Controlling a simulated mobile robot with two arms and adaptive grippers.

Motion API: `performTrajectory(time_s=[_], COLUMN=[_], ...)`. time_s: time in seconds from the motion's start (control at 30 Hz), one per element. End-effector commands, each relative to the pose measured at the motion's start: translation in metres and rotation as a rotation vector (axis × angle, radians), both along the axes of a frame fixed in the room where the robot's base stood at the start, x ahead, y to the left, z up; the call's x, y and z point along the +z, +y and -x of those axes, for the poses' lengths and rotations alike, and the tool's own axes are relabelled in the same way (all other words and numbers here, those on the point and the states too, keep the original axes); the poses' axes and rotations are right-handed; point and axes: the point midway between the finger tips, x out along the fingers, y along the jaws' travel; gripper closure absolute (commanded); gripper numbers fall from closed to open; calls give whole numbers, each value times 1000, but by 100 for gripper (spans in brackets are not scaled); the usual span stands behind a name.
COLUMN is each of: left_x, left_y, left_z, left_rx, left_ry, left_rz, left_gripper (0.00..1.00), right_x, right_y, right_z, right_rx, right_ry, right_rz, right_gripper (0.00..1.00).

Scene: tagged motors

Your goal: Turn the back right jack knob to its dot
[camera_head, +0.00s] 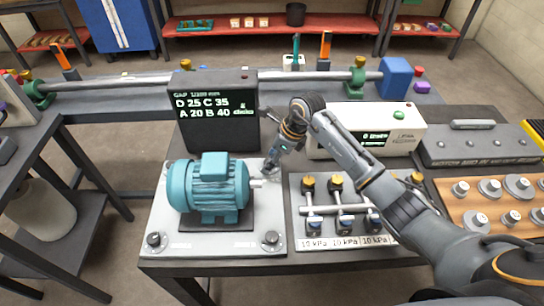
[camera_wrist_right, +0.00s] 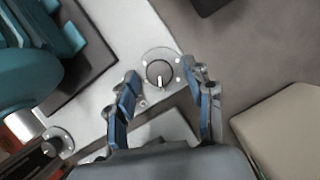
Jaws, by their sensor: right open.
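The teal motor (camera_head: 208,186) stands on a pale plate (camera_head: 180,244) with dark knobs at its front left (camera_head: 155,240) and front right (camera_head: 245,241) corners. My right gripper (camera_head: 270,174) points down over the plate's back right corner, hiding the knob there in the head view. In the right wrist view, the back right jack knob (camera_wrist_right: 160,72) is dark with a white pointer line, set in a round metal flange. My right gripper (camera_wrist_right: 165,80) is open, its fingertips either side of the flange. I cannot tell whether they touch the knob. My left gripper is out of view.
A black display (camera_head: 216,110) stands behind the motor. A panel of valves and gauges (camera_head: 300,182) lies to the right of the plate, under my right arm. A white display box (camera_head: 340,112) stands behind that panel.

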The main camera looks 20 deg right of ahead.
Motion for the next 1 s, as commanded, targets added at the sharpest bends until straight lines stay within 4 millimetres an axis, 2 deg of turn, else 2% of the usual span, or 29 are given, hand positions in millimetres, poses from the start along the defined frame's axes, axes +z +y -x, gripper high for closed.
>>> performTrajectory(time_s=[0.17,0.4,0.73,1.0], left_x=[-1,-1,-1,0], left_y=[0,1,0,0], left_z=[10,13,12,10], left_rx=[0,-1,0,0], left_ry=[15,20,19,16], left_rz=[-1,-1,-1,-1], left_gripper=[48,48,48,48], right_x=[0,0,0,0], right_y=[0,0,-1,0], right_z=[0,0,1,2], right_rx=[0,-1,-33,-184], right_ry=[0,0,1,0], right_rz=[0,0,2,5], right_gripper=[50,99,100,100])
